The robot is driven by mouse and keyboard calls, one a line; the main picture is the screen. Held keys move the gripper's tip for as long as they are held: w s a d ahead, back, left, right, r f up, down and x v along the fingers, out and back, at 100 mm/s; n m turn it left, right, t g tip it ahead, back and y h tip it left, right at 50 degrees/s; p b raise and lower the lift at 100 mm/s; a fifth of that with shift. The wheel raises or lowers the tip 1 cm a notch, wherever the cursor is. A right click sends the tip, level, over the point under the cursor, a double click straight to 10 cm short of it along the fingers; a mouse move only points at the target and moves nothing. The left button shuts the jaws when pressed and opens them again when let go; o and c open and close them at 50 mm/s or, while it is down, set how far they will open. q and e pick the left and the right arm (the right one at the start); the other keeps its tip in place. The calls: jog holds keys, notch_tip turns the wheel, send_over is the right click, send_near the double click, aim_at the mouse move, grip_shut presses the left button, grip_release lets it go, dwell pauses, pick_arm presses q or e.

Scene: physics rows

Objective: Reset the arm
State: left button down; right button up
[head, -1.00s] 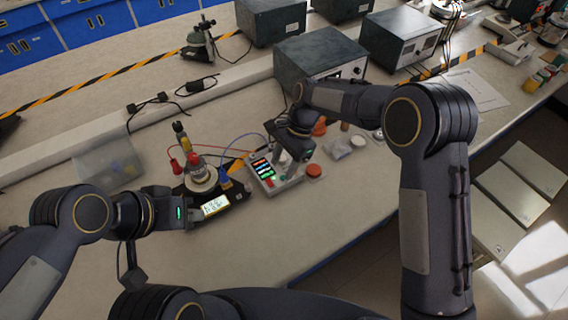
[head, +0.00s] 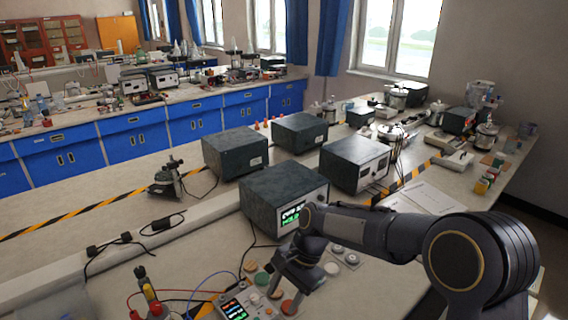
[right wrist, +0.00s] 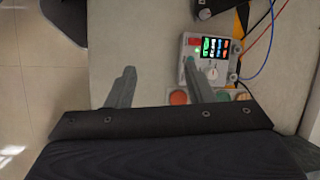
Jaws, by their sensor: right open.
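My right gripper (head: 287,284) reaches in from the right in the head view, above a small control box (head: 236,305) with a lit colour display. In the right wrist view the two fingers of my right gripper (right wrist: 160,85) are spread apart with nothing between them. The control box (right wrist: 216,52) lies beyond the fingers there, with a red switch, a green button and a white knob; one finger overlaps its near edge in the picture. I cannot tell whether it touches. My left gripper is outside both views.
Round coloured buttons (right wrist: 179,97) lie near the box. Red and blue wires run from it. A dark instrument box (head: 283,197) with a lit display stands behind my right gripper. Bare bench (right wrist: 125,35) is clear left of the control box in the wrist view.

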jog(key=s+d+r+n+t+b, duration=0.1)
jog(key=s+d+r+n+t, duration=0.2)
jog(key=s+d, duration=0.5)
jog(key=s+d+r+n+t+b, duration=0.1)
jog(key=s+d+r+t, duration=0.1)
jog(key=s+d+r, duration=0.6)
jog(key=s+d+f+n+t+b, duration=0.1)
jog(key=s+d+f+n+t, duration=0.1)
jog(key=s+d+f, duration=0.3)
jog(key=shift+s+f+t, duration=0.3)
jog(key=shift+s+f, duration=0.8)
jog(key=shift+s, duration=0.1)
